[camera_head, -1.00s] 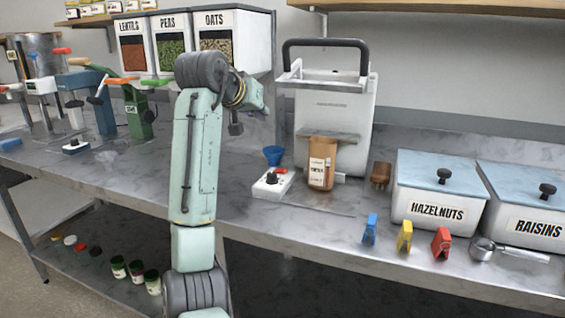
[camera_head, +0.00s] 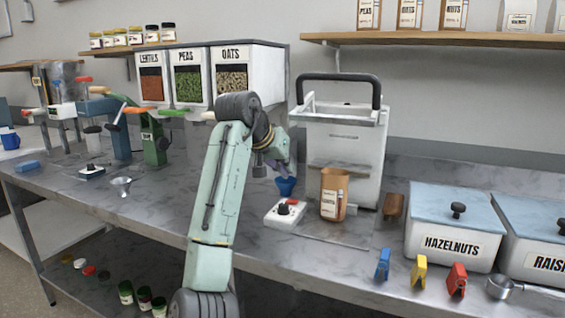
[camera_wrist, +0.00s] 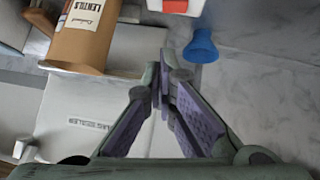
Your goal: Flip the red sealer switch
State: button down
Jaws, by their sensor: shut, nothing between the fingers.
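The red switch (camera_head: 293,202) sits on a small white control box (camera_head: 283,217) with a black knob, on the counter left of the white sealer (camera_head: 345,135). In the wrist view the red switch (camera_wrist: 175,5) shows at the top edge, with most of the box cut off. My gripper (camera_head: 283,170) is above and behind the box, near a blue funnel (camera_head: 286,187). In the wrist view my gripper (camera_wrist: 165,72) has its purple-padded fingers together, with nothing held and apart from the switch.
A brown lentils bag (camera_head: 333,190) stands in front of the sealer, right of the box. A brown block (camera_head: 393,206), the hazelnuts bin (camera_head: 440,240) and coloured clips (camera_head: 419,270) are farther right. Dispensers (camera_head: 188,80) stand behind my arm.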

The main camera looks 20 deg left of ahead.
aim_at(296, 202)
jog(key=p+x, duration=0.1)
jog(key=x, duration=0.4)
jog(key=shift+w+f, duration=0.2)
jog(key=shift+f, duration=0.05)
notch_tip(296, 202, down, 2)
jog(key=shift+s+d+f, duration=0.1)
jog(key=shift+d+f, duration=0.05)
jog(key=shift+d, duration=0.05)
jog(key=shift+d+f+p, duration=0.15)
jog(key=shift+f+p, duration=0.15)
jog(key=shift+f, duration=0.35)
jog(key=shift+d+f+y+b, duration=0.2)
jog(key=shift+f+y+b, duration=0.2)
jog(key=shift+f, duration=0.05)
jog(key=shift+m, duration=0.3)
jog(key=shift+a+r, duration=0.1)
